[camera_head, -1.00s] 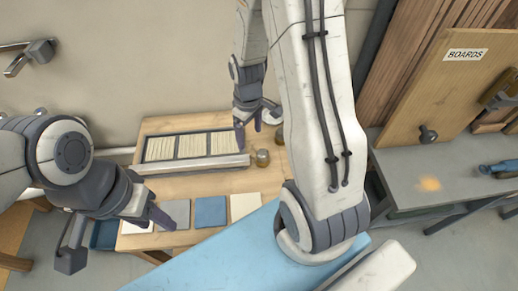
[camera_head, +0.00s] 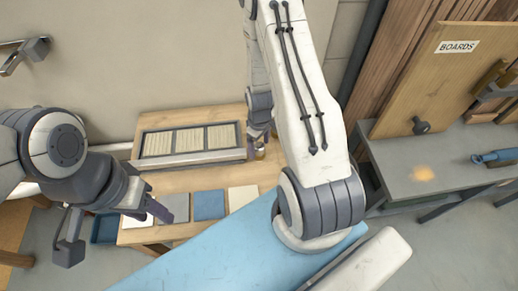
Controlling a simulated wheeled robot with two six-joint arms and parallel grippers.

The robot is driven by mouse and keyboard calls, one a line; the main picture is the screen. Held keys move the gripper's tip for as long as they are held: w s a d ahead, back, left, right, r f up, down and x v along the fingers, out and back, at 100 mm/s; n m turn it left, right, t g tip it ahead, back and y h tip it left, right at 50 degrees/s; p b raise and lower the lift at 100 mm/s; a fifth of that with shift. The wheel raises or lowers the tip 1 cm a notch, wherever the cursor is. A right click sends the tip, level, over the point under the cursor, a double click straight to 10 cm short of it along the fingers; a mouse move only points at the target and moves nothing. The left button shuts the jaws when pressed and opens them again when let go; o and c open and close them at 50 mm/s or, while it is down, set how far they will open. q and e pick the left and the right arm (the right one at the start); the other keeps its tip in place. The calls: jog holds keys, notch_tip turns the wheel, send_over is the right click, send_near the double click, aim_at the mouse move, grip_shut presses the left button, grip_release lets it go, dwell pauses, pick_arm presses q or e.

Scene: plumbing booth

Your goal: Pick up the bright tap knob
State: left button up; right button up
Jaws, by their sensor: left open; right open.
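A small brass-coloured thing (camera_head: 260,154), which looks like the bright tap knob, stands on the wooden table right of the slatted tray. It is mostly hidden behind my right gripper and arm, and its shape is too small to make out. My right gripper (camera_head: 262,143) is open, pointing down just above or around it; I cannot tell if it touches. My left gripper (camera_head: 150,214) is open and empty above the table's front left, near the white and grey squares.
The wooden table (camera_head: 185,183) carries a tray (camera_head: 190,160) with three slatted panels and a row of white, grey, blue (camera_head: 209,205) and cream (camera_head: 243,198) squares. A light blue surface (camera_head: 220,255) lies in front. A grey bench (camera_head: 400,175) with a board stands right.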

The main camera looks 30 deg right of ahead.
jog(key=shift+f, duration=0.45)
grip_shut()
jog(key=shift+r, duration=0.1)
